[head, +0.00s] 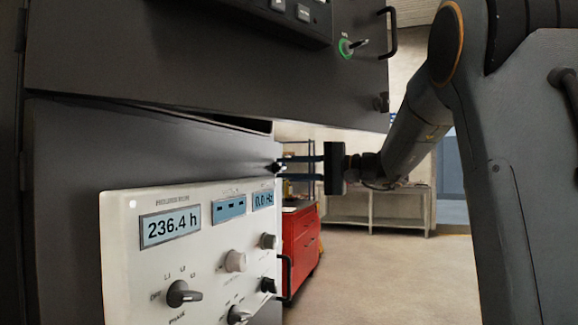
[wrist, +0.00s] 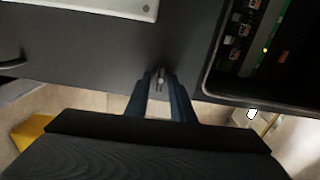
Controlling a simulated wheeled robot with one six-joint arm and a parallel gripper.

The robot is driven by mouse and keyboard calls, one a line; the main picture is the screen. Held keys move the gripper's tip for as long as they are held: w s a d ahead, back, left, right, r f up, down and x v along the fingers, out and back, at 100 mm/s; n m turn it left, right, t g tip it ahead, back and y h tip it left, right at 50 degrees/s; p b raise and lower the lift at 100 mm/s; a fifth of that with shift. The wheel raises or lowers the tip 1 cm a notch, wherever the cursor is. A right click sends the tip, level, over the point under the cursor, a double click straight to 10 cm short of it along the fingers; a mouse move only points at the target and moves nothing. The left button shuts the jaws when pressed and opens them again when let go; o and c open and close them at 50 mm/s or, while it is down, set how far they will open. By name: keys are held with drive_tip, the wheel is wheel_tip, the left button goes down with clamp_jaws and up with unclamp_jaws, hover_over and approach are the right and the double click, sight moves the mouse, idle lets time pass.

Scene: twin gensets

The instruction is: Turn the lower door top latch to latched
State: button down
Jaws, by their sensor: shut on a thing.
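The lower door (head: 90,150) is a dark grey panel carrying a white instrument panel, and it stands ajar below the upper door. Its top latch (head: 277,168) is a small dark knob at the door's right edge, near the top. My gripper (head: 287,168) reaches in from the right with its two blue fingers shut on the latch.
The upper door (head: 200,60) hangs just above, with a green-ringed key switch (head: 346,47) and a handle (head: 391,32). An open compartment with a green board (wrist: 262,50) lies right of the latch in the wrist view. A red cabinet (head: 305,245) stands behind; floor at right is clear.

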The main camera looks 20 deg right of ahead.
drive_tip(key=shift+m, duration=0.3)
drive_tip(key=c, duration=1.6)
unclamp_jaws()
drive_tip(key=shift+o, duration=0.2)
drive_tip(key=shift+d, duration=0.1)
drive_tip(key=v, duration=0.7)
drive_tip(key=shift+s+d+b, duration=0.2)
drive_tip(key=shift+s+b, duration=0.05)
drive_tip(key=shift+b, duration=0.15)
drive_tip(key=shift+a, duration=0.1)
